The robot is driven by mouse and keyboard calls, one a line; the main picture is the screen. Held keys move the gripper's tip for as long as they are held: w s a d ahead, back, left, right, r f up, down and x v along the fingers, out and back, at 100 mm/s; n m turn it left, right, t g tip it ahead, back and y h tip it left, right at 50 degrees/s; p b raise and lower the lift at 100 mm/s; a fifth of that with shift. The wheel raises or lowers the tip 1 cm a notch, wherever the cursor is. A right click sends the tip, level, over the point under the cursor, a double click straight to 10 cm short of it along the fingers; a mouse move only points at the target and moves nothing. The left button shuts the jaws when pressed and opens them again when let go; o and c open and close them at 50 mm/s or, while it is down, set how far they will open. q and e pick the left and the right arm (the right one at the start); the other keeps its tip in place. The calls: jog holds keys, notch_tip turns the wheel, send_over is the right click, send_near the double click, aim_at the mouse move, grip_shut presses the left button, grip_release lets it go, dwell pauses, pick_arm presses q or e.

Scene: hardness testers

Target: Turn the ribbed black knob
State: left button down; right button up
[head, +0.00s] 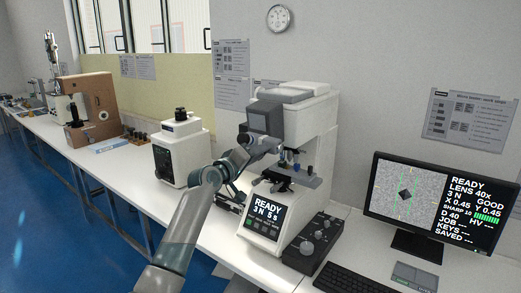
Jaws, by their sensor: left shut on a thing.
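The white hardness tester (308,115) stands on the bench in the middle of the head view, its lower front screen reading READY, 3 N 5 s. My left arm reaches up from the bottom, and my left gripper (262,148) is at the tester's left front, just under the grey head block (265,119). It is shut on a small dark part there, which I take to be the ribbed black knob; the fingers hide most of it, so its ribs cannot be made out. My right gripper is not in view.
A black control box (313,243) with round knobs sits right of the tester's base. A monitor (437,203) and keyboard (350,280) are at the right. A smaller white instrument (180,150) stands left of my wrist. The bench front (215,232) is partly bare.

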pick_arm(q)
jog(key=shift+f+n, duration=0.1)
jog(key=shift+n, duration=0.5)
jog(key=c, duration=1.6)
grip_release()
jog(key=shift+o, duration=0.2)
jog(key=b+v, duration=0.5)
jog(key=v, duration=1.2)
jog(key=shift+s+a+b, duration=0.15)
jog(key=shift+b, duration=0.25)
